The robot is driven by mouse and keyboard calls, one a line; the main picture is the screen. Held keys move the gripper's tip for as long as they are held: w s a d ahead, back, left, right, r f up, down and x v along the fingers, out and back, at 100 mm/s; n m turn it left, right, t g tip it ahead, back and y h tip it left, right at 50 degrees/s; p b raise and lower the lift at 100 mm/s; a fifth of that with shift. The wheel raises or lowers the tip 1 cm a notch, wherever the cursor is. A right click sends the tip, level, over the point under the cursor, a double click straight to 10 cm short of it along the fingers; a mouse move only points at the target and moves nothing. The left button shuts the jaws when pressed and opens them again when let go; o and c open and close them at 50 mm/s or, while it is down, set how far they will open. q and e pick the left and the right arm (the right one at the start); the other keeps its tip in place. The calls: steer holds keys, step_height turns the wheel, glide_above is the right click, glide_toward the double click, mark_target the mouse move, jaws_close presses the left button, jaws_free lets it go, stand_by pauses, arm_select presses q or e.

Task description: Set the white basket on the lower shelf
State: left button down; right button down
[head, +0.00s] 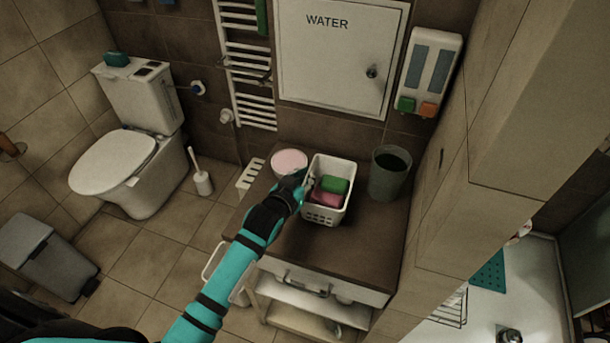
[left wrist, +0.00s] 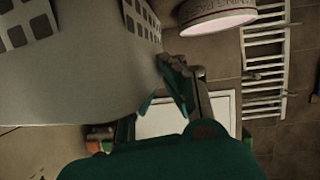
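The white basket (head: 322,213) stands upright on the brown top of the cabinet (head: 365,245). It holds a green item (head: 335,184) and a pink item (head: 325,199). My left gripper (head: 304,186) is at the basket's left wall, near the rim. In the left wrist view the basket (left wrist: 75,75) fills the upper left, with the left gripper's fingers (left wrist: 183,85) close together at its edge. Whether they pinch the wall is unclear. Below the cabinet top are a white shelf (head: 312,302) and a lower wooden shelf (head: 300,321). My right gripper is out of view.
A round pink-topped tub (head: 289,160) stands left of the basket, close to my gripper; it also shows in the left wrist view (left wrist: 218,18). A grey cup (head: 388,178) stands to the right. A handled drawer front (head: 300,280) is above the shelves. The front cabinet top is clear.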

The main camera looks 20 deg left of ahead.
arm_select(q)
steer(key=c, duration=1.5)
jaws_free()
